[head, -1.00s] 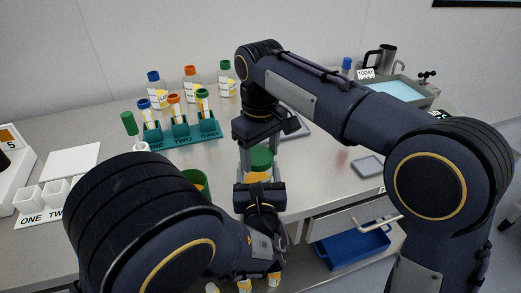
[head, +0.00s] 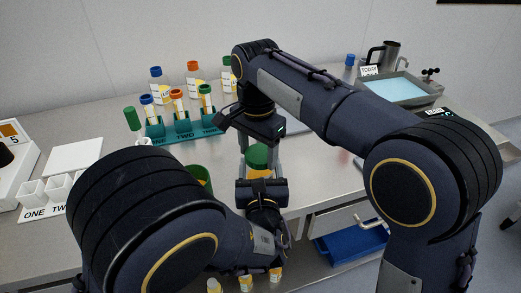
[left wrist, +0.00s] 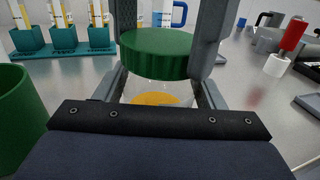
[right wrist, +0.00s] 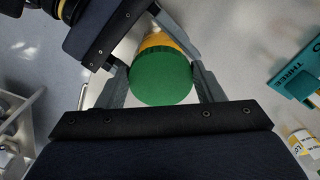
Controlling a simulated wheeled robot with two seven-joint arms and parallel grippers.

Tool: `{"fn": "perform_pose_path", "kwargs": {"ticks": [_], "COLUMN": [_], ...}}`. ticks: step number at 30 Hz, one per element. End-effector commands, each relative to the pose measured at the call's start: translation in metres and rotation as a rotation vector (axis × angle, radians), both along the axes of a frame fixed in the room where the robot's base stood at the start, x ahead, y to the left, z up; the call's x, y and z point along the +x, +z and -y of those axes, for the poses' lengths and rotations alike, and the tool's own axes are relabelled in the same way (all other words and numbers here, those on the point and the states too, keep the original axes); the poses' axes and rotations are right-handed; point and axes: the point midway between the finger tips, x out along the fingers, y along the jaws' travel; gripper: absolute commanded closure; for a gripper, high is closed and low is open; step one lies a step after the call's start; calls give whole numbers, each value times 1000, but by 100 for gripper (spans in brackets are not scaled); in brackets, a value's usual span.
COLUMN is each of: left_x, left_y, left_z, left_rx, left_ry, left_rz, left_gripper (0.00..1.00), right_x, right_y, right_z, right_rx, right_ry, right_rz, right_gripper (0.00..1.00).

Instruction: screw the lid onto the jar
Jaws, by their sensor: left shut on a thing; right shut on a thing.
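The green lid (head: 258,156) sits at the top of a clear jar (head: 258,173) with yellow contents. In the left wrist view the lid (left wrist: 165,52) is directly above the jar (left wrist: 158,98), with no clear gap; whether its thread is engaged cannot be told. My left gripper (head: 261,179) is shut on the jar from the near side, low down. My right gripper (head: 260,148) comes from above and is shut on the lid, one finger on each side. The right wrist view shows the lid (right wrist: 160,78) between the fingertips, hiding most of the jar.
A green cup (head: 200,177) stands just left of the jar. A teal tube rack (head: 182,128) with capped tubes stands behind it, with several capped bottles at the back. A tray of blue liquid (head: 398,90) is at the back right. A blue drawer bin (head: 350,243) is below the edge.

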Motion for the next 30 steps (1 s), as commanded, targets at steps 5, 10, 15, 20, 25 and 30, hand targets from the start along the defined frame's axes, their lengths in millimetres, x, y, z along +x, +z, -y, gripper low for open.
{"fn": "perform_pose_path", "kwargs": {"ticks": [5, 10, 15, 20, 25, 30], "left_x": [0, 0, 0, 0, 0, 0], "left_y": [0, 0, -1, -1, -1, -1], "left_z": [0, 0, 0, 0, 0, 0], "left_rx": [1, 1, 1, 1, 1, 1], "left_ry": [0, -1, -1, -1, 0, 0], "left_rz": [-1, -1, -1, -2, -2, -2], "left_gripper": [100, 100, 100, 100, 100, 100], "right_x": [4, 9, 12, 14, 14, 13], "right_y": [0, 0, 0, 0, 0, 0], "right_z": [-3, -3, -2, 0, 0, 0], "right_rx": [0, 1, 1, 2, 2, 1], "right_ry": [-503, -994, -1465, -1705, -1699, -1697], "right_rz": [4, 4, 4, 2, 2, 1], "right_gripper": [60, 60, 60, 60, 32, 17]}}
